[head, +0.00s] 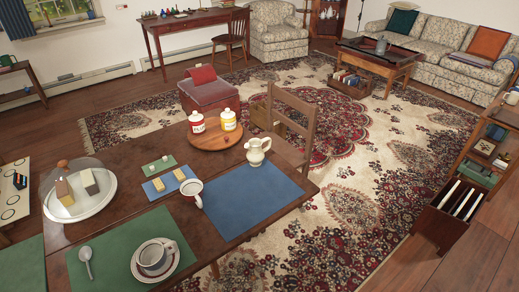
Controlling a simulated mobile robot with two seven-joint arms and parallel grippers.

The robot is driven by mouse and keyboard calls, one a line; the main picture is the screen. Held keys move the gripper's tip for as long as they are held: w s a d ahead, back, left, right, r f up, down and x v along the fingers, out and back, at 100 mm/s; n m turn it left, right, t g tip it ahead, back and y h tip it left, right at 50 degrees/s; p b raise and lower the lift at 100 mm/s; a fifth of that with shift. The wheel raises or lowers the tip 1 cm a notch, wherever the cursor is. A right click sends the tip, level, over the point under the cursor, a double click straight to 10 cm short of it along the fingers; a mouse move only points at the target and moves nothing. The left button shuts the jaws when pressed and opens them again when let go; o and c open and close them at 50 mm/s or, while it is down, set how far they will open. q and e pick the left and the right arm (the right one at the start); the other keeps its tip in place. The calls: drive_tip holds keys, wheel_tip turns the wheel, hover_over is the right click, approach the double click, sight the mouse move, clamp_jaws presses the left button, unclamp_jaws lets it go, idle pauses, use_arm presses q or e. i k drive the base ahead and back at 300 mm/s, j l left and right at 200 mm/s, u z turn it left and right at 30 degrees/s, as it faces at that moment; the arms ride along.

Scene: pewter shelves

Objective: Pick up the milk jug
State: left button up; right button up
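A cream milk jug (257,152) with a handle stands upright on the dining table (130,218). It is near the table's right end, at the back edge of a blue placemat (250,200). A white mug (190,193) is to its left and a round wooden tray (215,137) is behind it to the left. Neither of my grippers shows in the head view, and nothing is touching the jug.
A wooden chair (292,122) stands just behind the jug. Patterned rug lies open to the right.

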sight(255, 155)
drive_tip(key=i+l+u, duration=0.1)
drive_tip(key=l, duration=0.3)
drive_tip(key=i+l+u, duration=0.1)
drive_tip(key=i+l, duration=0.2)
drive_tip(key=i+l+u, duration=0.1)
drive_tip(key=l, duration=0.45)
drive_tip(key=i+l+u, duration=0.1)
drive_tip(key=i+l, duration=0.2)
drive_tip(key=i+l+u, duration=0.1)
drive_tip(key=l, duration=0.45)
drive_tip(key=i+l+u, duration=0.1)
drive_tip(key=l, duration=0.4)
drive_tip(key=i+l+u, duration=0.1)
drive_tip(key=l, duration=0.35)
drive_tip(key=i+l+u, duration=0.1)
drive_tip(key=l, duration=0.4)
drive_tip(key=i+j, duration=0.35)
drive_tip(key=i, duration=0.15)
